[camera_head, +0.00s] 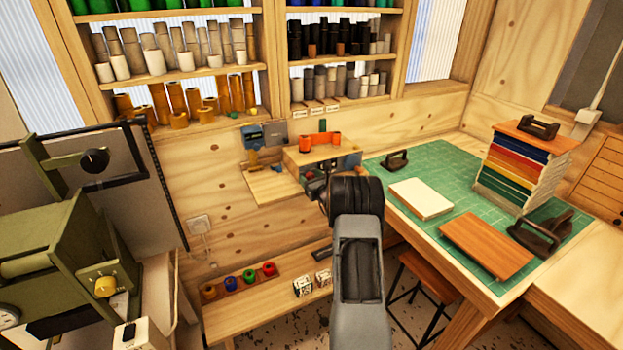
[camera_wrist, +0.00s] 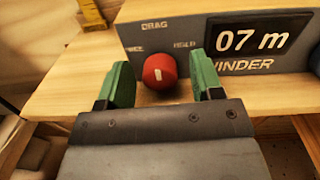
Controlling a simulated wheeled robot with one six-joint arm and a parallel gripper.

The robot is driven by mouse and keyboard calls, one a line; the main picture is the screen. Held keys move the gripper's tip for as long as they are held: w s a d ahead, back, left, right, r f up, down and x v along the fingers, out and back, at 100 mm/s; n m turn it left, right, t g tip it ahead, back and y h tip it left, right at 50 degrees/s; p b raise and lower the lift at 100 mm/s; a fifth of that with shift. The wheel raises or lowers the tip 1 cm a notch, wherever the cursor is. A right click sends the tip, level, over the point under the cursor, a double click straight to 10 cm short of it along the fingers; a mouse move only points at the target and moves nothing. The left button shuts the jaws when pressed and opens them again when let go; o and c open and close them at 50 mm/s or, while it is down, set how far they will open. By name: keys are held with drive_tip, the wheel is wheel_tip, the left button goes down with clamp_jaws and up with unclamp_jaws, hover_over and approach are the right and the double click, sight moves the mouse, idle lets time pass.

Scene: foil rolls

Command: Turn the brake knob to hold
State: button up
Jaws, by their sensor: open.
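In the wrist view, the red round brake knob (camera_wrist: 153,67) sits on the grey front panel (camera_wrist: 205,32) of the winder, below the word DRAG. A short white mark on the knob stands roughly upright. The word HOLD is up and right of the knob; a blurred word is up and left. My gripper (camera_wrist: 160,80) is open, with one green finger left of the knob and one right of it. Gaps show on both sides, and I see no contact. In the head view my arm hides the knob and most of the gripper.
The panel's display (camera_wrist: 252,40) reads 07 m. In the head view, a green cutting mat (camera_head: 446,165) with a stack of books (camera_head: 520,170) lies to the right. A green machine (camera_head: 65,260) stands at the left. Shelves of rolls (camera_head: 180,50) line the back wall.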

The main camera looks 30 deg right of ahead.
drive_tip(key=c, duration=0.9)
drive_tip(key=shift+f+b, duration=0.1)
drive_tip(key=shift+b, duration=0.2)
drive_tip(key=shift+f+m+b, duration=0.1)
drive_tip(key=shift+m+b, duration=0.85)
drive_tip(key=shift+m, duration=0.15)
drive_tip(key=shift+m+b, duration=1.05)
drive_tip(key=shift+m, duration=0.75)
drive_tip(key=o, duration=0.9)
